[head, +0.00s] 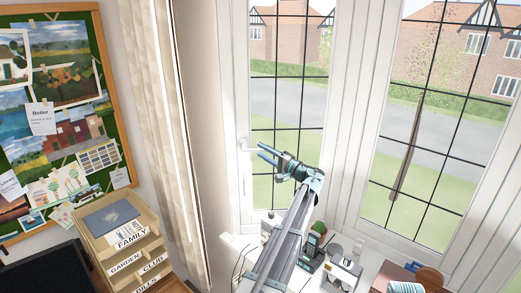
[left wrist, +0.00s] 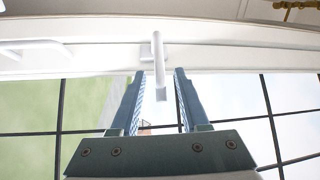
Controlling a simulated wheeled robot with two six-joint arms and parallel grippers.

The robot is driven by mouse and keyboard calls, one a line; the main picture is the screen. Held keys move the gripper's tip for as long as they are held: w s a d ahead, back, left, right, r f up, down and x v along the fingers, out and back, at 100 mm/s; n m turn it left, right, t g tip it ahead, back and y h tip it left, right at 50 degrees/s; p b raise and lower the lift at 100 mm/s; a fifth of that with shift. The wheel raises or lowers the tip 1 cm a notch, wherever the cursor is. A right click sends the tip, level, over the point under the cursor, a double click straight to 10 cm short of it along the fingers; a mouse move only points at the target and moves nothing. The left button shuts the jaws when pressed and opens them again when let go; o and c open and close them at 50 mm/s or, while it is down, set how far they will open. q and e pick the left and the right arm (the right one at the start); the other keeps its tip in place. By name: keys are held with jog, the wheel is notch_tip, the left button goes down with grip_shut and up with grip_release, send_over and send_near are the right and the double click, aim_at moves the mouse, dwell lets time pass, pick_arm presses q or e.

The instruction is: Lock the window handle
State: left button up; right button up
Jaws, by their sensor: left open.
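The white window handle (head: 244,146) is on the left edge of the left window sash (head: 235,90). In the head view its lever appears to stick out sideways to the right, over the pane. My left gripper (head: 263,153) is at the handle, its blue fingers pointing left towards the frame. In the left wrist view the handle (left wrist: 158,66) reaches down between the tips of my open left gripper (left wrist: 160,78), with a gap visible on each side. I cannot tell whether a finger touches it.
A letter rack (head: 120,240) stands at the lower left below a pinboard (head: 60,110). A beige curtain (head: 160,120) hangs left of the window. A cactus (head: 319,228) and other small items crowd the white sill below my arm. A white fitting (left wrist: 35,48) is on the frame.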

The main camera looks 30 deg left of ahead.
pick_arm(q)
jog(key=shift+w+a+r, duration=0.1)
jog(key=shift+a+r, duration=0.05)
jog(key=shift+a, duration=0.7)
grip_shut()
dwell(0.9)
